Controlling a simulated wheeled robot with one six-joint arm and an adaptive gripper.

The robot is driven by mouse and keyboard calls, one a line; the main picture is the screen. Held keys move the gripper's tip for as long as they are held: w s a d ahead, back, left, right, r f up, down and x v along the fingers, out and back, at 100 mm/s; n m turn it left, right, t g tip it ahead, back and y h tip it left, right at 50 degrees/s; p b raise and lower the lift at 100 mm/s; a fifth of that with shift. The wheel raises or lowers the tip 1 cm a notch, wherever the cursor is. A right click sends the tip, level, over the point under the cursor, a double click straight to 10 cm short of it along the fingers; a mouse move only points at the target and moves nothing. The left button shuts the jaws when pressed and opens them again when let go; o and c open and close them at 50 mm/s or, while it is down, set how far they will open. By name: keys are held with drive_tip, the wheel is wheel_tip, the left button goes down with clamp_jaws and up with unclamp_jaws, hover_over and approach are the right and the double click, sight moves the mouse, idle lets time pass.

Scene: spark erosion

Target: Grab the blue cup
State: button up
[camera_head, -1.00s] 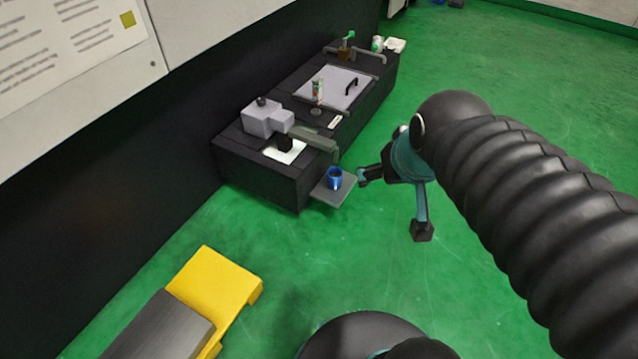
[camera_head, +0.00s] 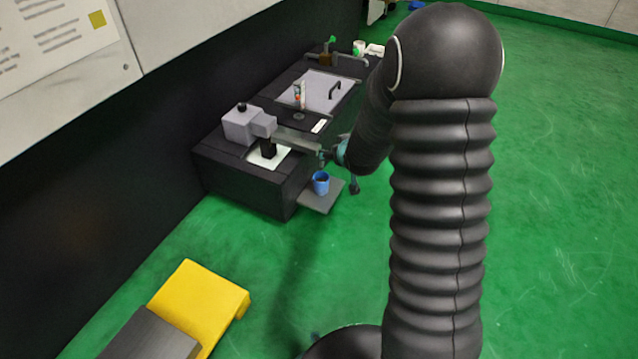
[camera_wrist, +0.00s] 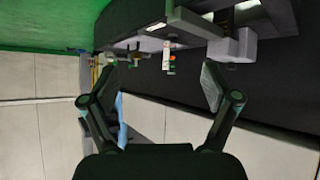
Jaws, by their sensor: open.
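The blue cup (camera_head: 320,183) stands upright on a small grey shelf (camera_head: 318,201) that juts from the front end of the black bench. In the head view my gripper (camera_head: 340,170) is beside the cup, close on its right, partly hidden by my own arm. I cannot tell the exact gap or depth between them. In the wrist view my gripper (camera_wrist: 150,88) has its two fingers spread wide with nothing between them. I cannot make out the cup in the wrist view.
The black bench (camera_head: 240,187) carries a grey machine head (camera_head: 242,125) with an arm reaching over toward the shelf, a white sheet, an upright can (camera_head: 299,95) and a lid with a handle. A yellow block (camera_head: 200,303) stands nearer. Green floor is clear to the right.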

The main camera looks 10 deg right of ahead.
drive_tip(key=w+f+t+b, duration=0.1)
drive_tip(key=w+f, duration=0.2)
drive_tip(key=f, duration=0.9)
drive_tip(key=t+y+b, duration=0.2)
approach(322, 188)
drive_tip(key=x, duration=0.7)
drive_tip(key=shift+w+a+b, duration=0.15)
drive_tip(key=shift+w+b, duration=0.2)
drive_tip(key=shift+w, duration=0.05)
drive_tip(key=shift+g, duration=0.3)
drive_tip(key=shift+d+b+x, duration=0.2)
drive_tip(key=shift+b+x, duration=0.05)
drive_tip(key=shift+x, duration=1.05)
drive_tip(key=shift+d+b+x, duration=0.2)
drive_tip(key=shift+x, duration=1.15)
drive_tip(key=shift+w, duration=0.1)
drive_tip(key=c, duration=1.4)
